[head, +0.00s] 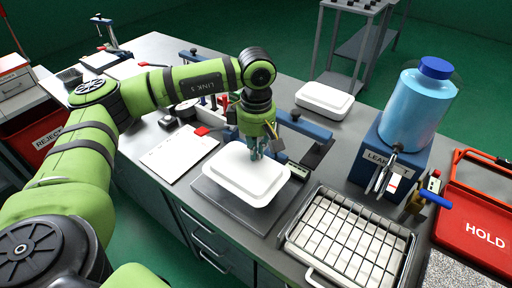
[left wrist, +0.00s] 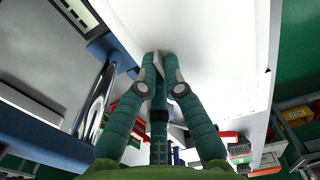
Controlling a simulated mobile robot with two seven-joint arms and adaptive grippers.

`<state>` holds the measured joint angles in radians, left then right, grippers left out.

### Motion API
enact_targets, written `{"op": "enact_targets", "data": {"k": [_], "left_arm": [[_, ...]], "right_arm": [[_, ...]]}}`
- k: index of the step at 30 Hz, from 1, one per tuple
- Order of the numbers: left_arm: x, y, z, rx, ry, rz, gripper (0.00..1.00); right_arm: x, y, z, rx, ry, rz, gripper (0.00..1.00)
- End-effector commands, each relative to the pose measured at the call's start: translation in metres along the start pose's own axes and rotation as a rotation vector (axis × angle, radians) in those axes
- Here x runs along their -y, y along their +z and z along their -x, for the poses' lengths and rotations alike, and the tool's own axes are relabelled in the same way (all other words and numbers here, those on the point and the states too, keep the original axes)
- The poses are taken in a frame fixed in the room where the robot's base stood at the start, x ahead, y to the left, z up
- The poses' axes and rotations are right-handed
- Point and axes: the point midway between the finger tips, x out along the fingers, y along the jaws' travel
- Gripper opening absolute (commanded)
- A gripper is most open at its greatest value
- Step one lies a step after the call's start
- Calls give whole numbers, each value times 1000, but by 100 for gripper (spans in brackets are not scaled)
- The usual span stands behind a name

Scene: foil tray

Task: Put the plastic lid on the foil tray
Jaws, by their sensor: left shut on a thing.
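The white plastic lid (head: 240,180) is a rounded rectangle with a raised top, over a grey weighing plate (head: 224,203) in the head view. My left gripper (head: 256,153) points down at its far edge and is shut on it. In the left wrist view the lid (left wrist: 210,45) fills the upper middle as a pale surface, with the fingers (left wrist: 163,62) closed together at it. I cannot make out the foil tray; anything under the lid is hidden. My right gripper is in neither view.
A similar white container (head: 323,99) stands behind. A wire basket (head: 350,240) with white pieces is at the front right. A blue leak-test stand with a bottle (head: 418,105) and a red HOLD tray (head: 478,232) are on the right. A white sheet (head: 180,155) lies left.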

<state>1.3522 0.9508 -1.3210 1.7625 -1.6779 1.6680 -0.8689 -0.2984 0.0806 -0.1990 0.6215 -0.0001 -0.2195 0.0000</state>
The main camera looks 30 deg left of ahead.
Motion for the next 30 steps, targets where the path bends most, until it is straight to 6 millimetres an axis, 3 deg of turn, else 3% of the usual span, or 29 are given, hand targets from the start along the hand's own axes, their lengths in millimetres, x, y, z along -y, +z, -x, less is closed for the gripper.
{"op": "enact_targets", "data": {"k": [4,6,19,23,30], "left_arm": [[0,0,0,0,0,0,0],[0,0,0,0,0,0,37],[-1,0,7,0,2,0,37],[-1,0,26,0,4,0,37],[-1,1,78,1,5,-1,37]], "right_arm": [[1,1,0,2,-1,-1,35],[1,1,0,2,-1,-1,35],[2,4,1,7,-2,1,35],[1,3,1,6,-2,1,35],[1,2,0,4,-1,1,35]]}}
